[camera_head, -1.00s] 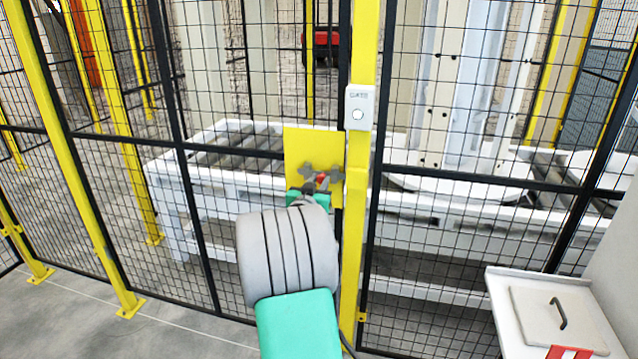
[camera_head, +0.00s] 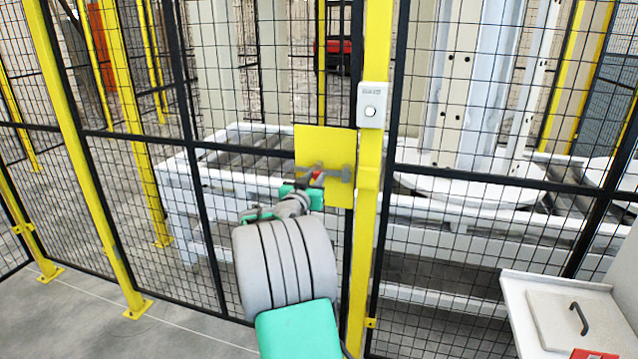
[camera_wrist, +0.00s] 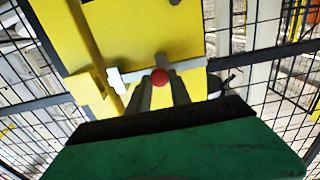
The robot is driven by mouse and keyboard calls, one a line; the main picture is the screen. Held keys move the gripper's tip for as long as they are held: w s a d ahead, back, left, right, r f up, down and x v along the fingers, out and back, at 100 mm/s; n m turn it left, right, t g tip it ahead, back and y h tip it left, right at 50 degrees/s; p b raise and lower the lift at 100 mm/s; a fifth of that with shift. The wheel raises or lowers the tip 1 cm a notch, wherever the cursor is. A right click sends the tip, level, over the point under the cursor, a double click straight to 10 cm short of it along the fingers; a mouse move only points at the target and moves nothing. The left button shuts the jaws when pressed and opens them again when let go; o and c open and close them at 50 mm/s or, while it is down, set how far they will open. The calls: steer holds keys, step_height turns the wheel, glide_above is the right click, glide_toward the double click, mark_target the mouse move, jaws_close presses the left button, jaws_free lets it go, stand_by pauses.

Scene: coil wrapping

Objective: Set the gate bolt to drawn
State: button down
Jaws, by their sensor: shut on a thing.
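The gate bolt (camera_head: 340,174) is a grey bar lying across a yellow plate (camera_head: 311,142) on the mesh gate, with a red knob (camera_head: 317,176). My gripper (camera_head: 312,180) is at the knob, left of the middle of the plate. In the wrist view, the two grey fingers (camera_wrist: 161,92) are shut on the red knob (camera_wrist: 159,76). There the pale bar (camera_wrist: 130,75) runs to the left towards a yellow block on the post. I cannot tell whether its end is clear of the post.
A yellow post (camera_head: 374,200) stands right of the plate and carries a grey box with a round button (camera_head: 371,112). Behind the mesh is a white roller conveyor (camera_head: 455,210). A white cabinet with a handled lid (camera_head: 570,315) stands at the lower right.

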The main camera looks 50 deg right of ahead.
steer(key=c, duration=1.2)
jaws_free()
steer(key=shift+w+a, duration=0.15)
steer(key=shift+w, duration=0.1)
steer(key=shift+s, duration=0.1)
steer(key=b+v, duration=0.1)
steer(key=v, duration=0.6)
steer(key=shift+s+a+b, duration=0.15)
steer(key=shift+a+b, duration=0.15)
steer(key=shift+a, duration=0.05)
